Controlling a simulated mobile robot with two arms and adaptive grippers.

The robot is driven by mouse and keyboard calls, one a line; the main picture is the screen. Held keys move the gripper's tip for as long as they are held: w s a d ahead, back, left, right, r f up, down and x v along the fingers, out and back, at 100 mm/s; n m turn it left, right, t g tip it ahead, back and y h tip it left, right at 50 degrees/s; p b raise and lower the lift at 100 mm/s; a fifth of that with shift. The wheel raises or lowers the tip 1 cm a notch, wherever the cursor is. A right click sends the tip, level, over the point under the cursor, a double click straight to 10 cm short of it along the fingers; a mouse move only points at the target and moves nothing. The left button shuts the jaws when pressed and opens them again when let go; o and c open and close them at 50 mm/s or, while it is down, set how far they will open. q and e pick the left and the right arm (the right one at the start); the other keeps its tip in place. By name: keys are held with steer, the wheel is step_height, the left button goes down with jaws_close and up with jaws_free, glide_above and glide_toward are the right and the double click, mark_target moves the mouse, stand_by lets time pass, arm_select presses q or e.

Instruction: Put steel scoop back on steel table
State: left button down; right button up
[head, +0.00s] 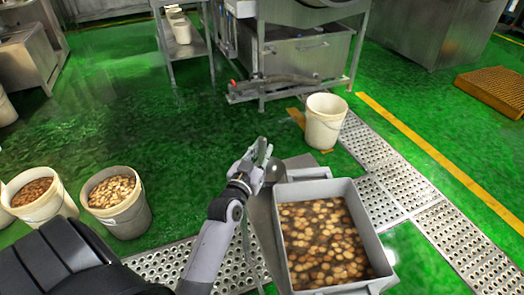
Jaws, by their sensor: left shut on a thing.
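My left gripper (258,155) is near the middle of the head view, over the far left corner of a grey steel table (261,214). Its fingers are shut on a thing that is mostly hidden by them. A dark grey rounded piece (275,171) shows just right of the fingers and looks like part of the steel scoop. I cannot tell whether it touches the table top. My right gripper is not in view.
A grey crate (282,187) full of brown and tan round pieces covers most of the table. A white bucket (325,121) stands on the floor beyond it. Buckets of similar pieces (116,201) stand at left. Green floor (130,120) is open between them and the steel stand (183,53).

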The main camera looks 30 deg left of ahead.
arm_select(q)
steer(key=c, duration=1.5)
jaws_free()
steer(key=shift+f, duration=0.1)
steer(key=s, duration=0.4)
steer(key=s+d+b, duration=0.1)
steer(key=s, duration=0.2)
steer(key=s+d, duration=0.1)
steer(key=s, duration=0.3)
steer(key=shift+s+d+r, duration=0.2)
steer(key=shift+s, duration=0.15)
steer(key=shift+f, duration=0.1)
